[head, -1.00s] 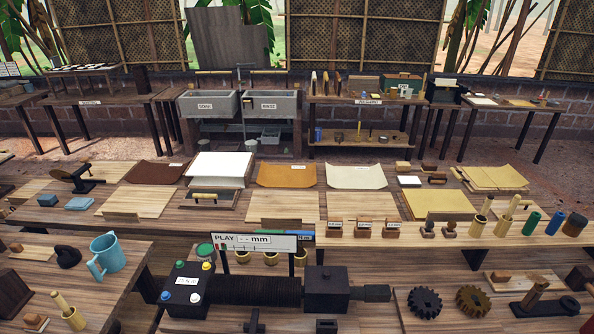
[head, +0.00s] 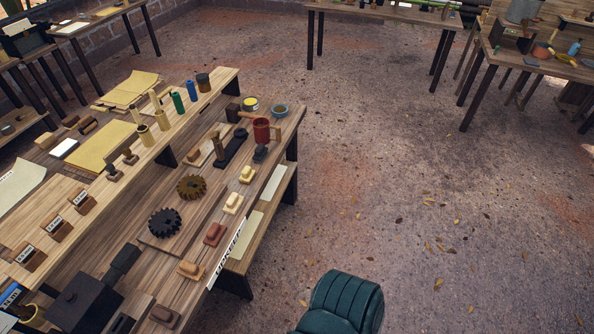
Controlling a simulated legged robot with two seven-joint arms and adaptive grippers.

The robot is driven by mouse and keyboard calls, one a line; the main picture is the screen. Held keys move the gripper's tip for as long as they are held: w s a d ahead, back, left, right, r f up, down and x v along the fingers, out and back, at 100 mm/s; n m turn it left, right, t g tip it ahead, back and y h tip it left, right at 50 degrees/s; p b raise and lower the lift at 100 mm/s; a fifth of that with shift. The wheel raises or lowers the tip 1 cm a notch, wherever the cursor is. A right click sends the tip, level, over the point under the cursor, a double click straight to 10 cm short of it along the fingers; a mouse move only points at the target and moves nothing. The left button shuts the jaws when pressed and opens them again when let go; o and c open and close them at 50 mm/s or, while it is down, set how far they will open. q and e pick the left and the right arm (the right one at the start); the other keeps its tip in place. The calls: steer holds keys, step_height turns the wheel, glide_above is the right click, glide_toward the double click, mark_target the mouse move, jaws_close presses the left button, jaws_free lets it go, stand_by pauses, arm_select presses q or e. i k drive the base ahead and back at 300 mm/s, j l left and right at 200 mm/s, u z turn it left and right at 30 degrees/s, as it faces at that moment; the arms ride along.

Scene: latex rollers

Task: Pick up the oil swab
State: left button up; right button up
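Neither of my grippers is in the head view. No thing in view is labelled as the oil swab, and I cannot tell for sure which one it is. Several small blocks with raised tops lie along the bench's right edge by the UPKEEP sign (head: 226,254): a tan one (head: 190,269), a red-brown one (head: 214,233) and cream ones (head: 233,204). Further back on the bench stand a red mug (head: 262,130), a yellow tin (head: 250,104) and a blue-rimmed round dish (head: 279,111). Sticks stand in brass cups (head: 145,134) on the raised shelf.
A black gear (head: 164,223) and a brown gear (head: 191,187) lie mid-bench. A dark machine block (head: 82,302) sits at lower left. Open floor (head: 400,190) lies right of the bench. A dark teal ribbed shape fills the bottom centre; I cannot tell what it is.

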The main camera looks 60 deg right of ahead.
mark_target(248, 176)
steer(key=z, duration=1.6)
